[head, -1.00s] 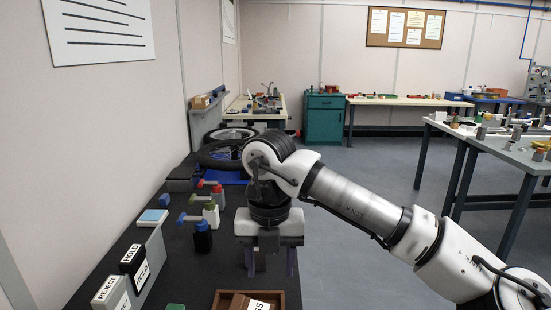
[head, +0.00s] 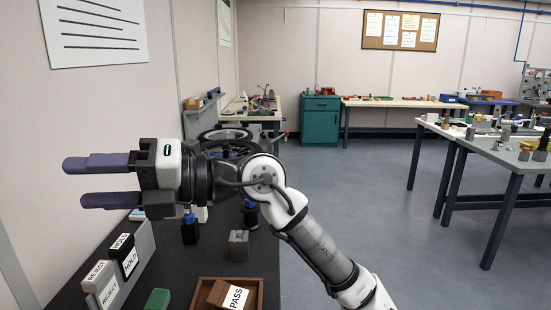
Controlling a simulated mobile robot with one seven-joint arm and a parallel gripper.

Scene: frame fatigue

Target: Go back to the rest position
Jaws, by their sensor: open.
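My gripper (head: 90,180) is raised above the dark bench (head: 182,280) at the left and points left toward the wall. Its two purple fingers are apart, with nothing between them. My wrist and forearm run from there down to the lower right. They hide part of the bench behind, including most of the small bottles.
On the bench are REJECT (head: 99,285) and HOLD (head: 124,255) blocks, a brown tray (head: 258,294) with a PASS block (head: 226,295), a grey metal block (head: 239,245) and a green block (head: 158,300). A dark bottle (head: 190,230) stands behind. Open floor (head: 400,260) lies right.

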